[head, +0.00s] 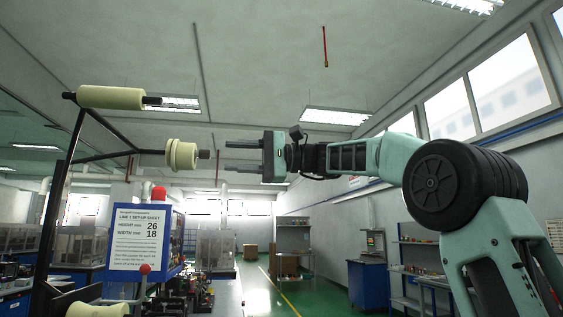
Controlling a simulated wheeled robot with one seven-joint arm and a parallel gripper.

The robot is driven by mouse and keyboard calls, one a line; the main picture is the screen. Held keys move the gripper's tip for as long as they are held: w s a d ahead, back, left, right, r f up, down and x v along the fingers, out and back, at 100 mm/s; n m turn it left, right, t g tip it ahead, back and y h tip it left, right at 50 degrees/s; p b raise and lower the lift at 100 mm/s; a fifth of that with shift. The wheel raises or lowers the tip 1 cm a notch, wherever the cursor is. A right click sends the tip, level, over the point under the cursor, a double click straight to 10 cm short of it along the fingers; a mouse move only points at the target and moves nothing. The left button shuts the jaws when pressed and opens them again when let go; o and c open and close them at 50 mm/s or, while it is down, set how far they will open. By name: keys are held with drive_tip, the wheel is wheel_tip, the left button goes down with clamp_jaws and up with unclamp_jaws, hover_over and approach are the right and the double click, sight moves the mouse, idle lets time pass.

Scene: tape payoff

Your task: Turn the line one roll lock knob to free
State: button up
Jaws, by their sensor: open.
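A cream tape roll (182,155) sits on a horizontal arm of the dark stand at left. A small dark brown knob (204,154) sticks out from the right side of this roll, on its axis; it looks like the roll lock knob. Its lock marking is too small to read. My gripper (228,155) is to the right of the knob, level with it and pointing left. Its two fingers are open, one above the other, with nothing between them. A small gap shows between the fingertips and the knob.
A cream roller (110,97) is above on the dark stand (62,185). Below hangs a blue-framed "Line 1 setup sheet" (138,237) reading height 26, width 18. Open air surrounds my gripper.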

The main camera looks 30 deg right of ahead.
drive_tip(key=b+v, duration=0.1)
drive_tip(key=v, duration=1.2)
drive_tip(key=shift+w+a+f, duration=0.1)
drive_tip(key=w+a+f+g+h, duration=0.3)
drive_tip(key=a+f, duration=1.3)
drive_tip(key=s+a+f+n+g+h, duration=0.1)
drive_tip(key=s+a+f+h, duration=0.2)
drive_tip(key=f, duration=0.4)
drive_tip(key=s+a+f+n+g+h, duration=0.1)
drive_tip(key=s+a+f+g, duration=0.15)
drive_tip(key=a+f, duration=0.45)
drive_tip(key=s+a+f+n+g+h+p, duration=0.15)
drive_tip(key=s+f+n+h, duration=0.3)
drive_tip(key=s+f, duration=0.9)
drive_tip(key=s+d+f+n+t+h, duration=0.1)
drive_tip(key=s+d+f+n+h, duration=0.2)
drive_tip(key=s+f+n, duration=0.4)
drive_tip(key=s+f+h, duration=0.1)
drive_tip(key=s+f, duration=0.2)
drive_tip(key=s, duration=0.1)
drive_tip(key=shift+s+d, duration=0.4)
